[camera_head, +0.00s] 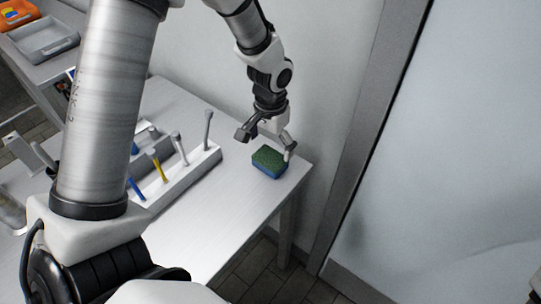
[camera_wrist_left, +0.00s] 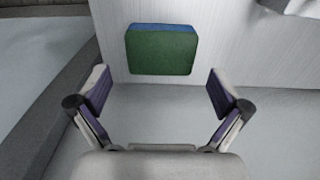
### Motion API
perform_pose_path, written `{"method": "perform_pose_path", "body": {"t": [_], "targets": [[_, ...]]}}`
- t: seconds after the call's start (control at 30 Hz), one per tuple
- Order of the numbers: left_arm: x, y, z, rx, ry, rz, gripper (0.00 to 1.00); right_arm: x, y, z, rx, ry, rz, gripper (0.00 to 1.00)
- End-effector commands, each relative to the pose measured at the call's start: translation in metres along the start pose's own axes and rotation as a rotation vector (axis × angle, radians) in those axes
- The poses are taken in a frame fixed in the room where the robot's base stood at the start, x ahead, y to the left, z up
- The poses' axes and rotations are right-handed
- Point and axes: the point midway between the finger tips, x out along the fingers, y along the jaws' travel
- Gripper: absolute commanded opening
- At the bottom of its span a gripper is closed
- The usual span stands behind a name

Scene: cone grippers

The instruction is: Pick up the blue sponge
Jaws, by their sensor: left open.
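The blue sponge (camera_head: 270,162) lies on the white table near its right corner, with a green top and blue sides. In the left wrist view the sponge (camera_wrist_left: 160,52) shows its green face and a blue strip, ahead of and between the finger lines. My left gripper (camera_head: 267,143) is open above the sponge, fingers spread wide. In the wrist view the gripper (camera_wrist_left: 160,84) has nothing between its fingers.
A white rack (camera_head: 185,178) with several upright brush-like tools stands on the table (camera_head: 222,218) left of the sponge. A wall (camera_head: 330,60) rises close behind. Grey (camera_head: 45,42) and orange (camera_head: 18,14) trays sit on another table at upper left.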

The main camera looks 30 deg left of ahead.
Motion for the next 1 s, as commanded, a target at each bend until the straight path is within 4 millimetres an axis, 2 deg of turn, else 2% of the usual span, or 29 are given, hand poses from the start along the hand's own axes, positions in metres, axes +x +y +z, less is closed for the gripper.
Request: {"method": "perform_pose_path", "body": {"t": [0.1,0.23,0.43,0.47,0.5,0.57,1.0], "targets": [[0.024,0.001,0.003,0.001,-0.006,0.001,1.00,-0.001,0.000,0.000,0.000,0.001,0.000,0.40],[0.039,0.001,0.003,0.001,-0.002,0.001,1.00,0.000,0.000,-0.001,-0.001,0.001,0.000,0.40],[0.040,0.001,0.002,0.001,-0.001,0.000,1.00,0.000,0.000,-0.001,-0.001,0.001,0.000,0.40],[0.040,0.001,0.002,0.001,-0.001,0.000,0.89,0.000,0.000,-0.001,-0.001,0.001,0.000,0.40],[0.040,0.001,0.002,0.001,-0.001,0.001,0.83,0.000,0.000,0.000,-0.001,0.001,0.000,0.40],[0.039,0.001,0.002,0.001,-0.001,0.001,0.76,0.000,0.000,-0.001,-0.001,0.001,0.000,0.40],[0.036,0.001,0.002,0.000,0.000,0.001,0.76,0.000,0.000,-0.001,-0.001,0.001,0.000,0.40]]}}
